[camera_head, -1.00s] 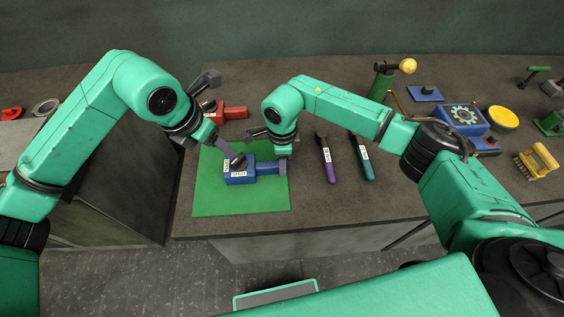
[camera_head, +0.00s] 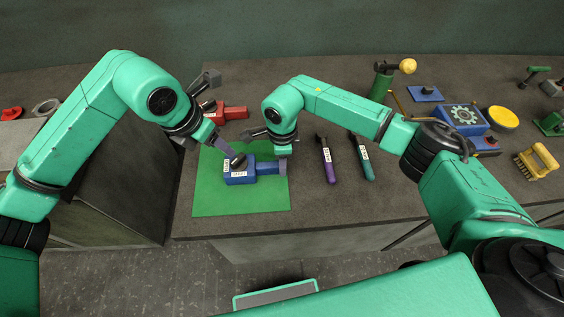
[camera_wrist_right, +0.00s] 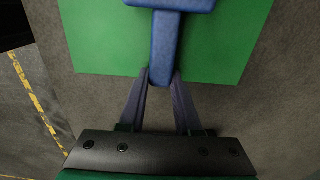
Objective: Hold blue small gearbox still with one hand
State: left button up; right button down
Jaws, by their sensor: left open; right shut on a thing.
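The blue small gearbox (camera_head: 240,176) lies on the green mat (camera_head: 215,204), with white labels on its front, a dark part on top and a blue stub pointing right. My right gripper (camera_wrist_right: 162,78) is shut on the narrow blue end of the gearbox, which also shows in the right wrist view (camera_wrist_right: 166,45). In the head view the right arm partly hides this grip. My left gripper (camera_head: 225,150) is open, its fingers close above the dark top part; whether they touch it I cannot tell.
A red casting (camera_head: 232,113) lies behind the mat. A purple-handled tool (camera_head: 328,164) and a teal-handled tool (camera_head: 364,161) lie to the right. Farther right are a blue gear-marked box (camera_head: 462,117), a yellow disc (camera_head: 503,118) and a yellow brush (camera_head: 538,161).

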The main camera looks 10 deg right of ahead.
aim_at(237, 158)
pick_arm(q)
jog(key=shift+o, duration=0.2)
jog(key=shift+m+h, duration=0.3)
jog(key=shift+m, duration=0.2)
jog(key=x, duration=1)
jog(key=shift+w+a, duration=0.1)
jog(key=shift+a, duration=0.15)
grip_shut()
